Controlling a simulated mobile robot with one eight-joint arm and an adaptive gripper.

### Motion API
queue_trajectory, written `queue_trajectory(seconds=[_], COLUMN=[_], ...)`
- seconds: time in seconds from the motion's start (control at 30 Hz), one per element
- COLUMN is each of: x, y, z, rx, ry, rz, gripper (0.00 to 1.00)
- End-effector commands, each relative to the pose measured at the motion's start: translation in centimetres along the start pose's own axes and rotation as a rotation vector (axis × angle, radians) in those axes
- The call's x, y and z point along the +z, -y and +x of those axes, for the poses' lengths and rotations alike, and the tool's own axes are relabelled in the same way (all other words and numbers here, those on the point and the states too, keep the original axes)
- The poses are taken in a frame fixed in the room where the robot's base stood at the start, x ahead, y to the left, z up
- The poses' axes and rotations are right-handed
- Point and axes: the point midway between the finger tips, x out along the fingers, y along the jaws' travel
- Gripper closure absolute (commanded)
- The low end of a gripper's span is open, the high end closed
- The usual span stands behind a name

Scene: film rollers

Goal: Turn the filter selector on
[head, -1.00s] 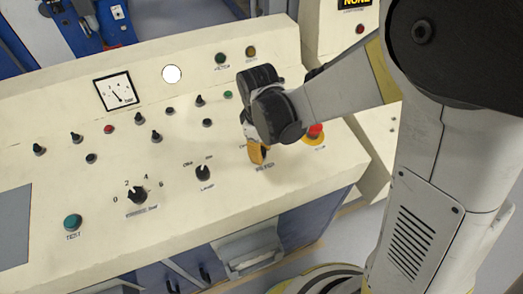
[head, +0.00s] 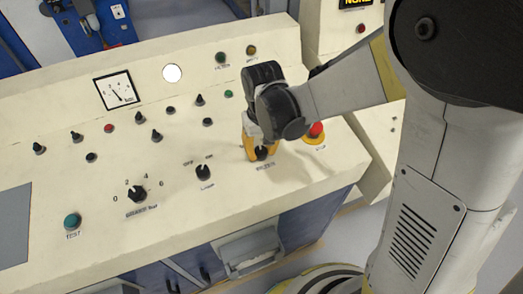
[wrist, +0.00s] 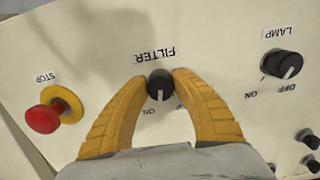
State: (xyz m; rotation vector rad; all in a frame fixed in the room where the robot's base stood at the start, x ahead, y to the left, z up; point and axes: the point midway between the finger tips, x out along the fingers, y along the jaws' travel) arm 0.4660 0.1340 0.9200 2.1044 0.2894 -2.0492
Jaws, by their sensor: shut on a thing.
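The filter selector is a small black knob (wrist: 159,84) under the label FILTER in the wrist view, where the picture is upside down. In the head view the knob (head: 262,153) shows between the yellow fingers, above its label. My gripper (wrist: 160,80) has one yellow finger on each side of the knob, and the fingertips are shut on it. A pale pointer mark on the knob points down in the wrist view, near the ON label.
The red stop button (head: 316,130) on its yellow ring sits close to the right of my gripper. The lamp selector (head: 203,172) is to the left, with a pressure knob (head: 137,194) and a green test button (head: 72,221) farther left.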

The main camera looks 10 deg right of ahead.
Motion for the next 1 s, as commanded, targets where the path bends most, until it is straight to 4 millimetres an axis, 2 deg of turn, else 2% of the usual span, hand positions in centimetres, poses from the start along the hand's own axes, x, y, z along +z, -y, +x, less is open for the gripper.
queue_trajectory(seconds=[0.4,1.0], x=[0.05,0.03], y=[0.10,0.11], z=[0.04,0.03], rx=[-0.019,-0.023], ry=[0.001,0.001], rz=[0.248,0.308], gripper=[0.98,0.98])
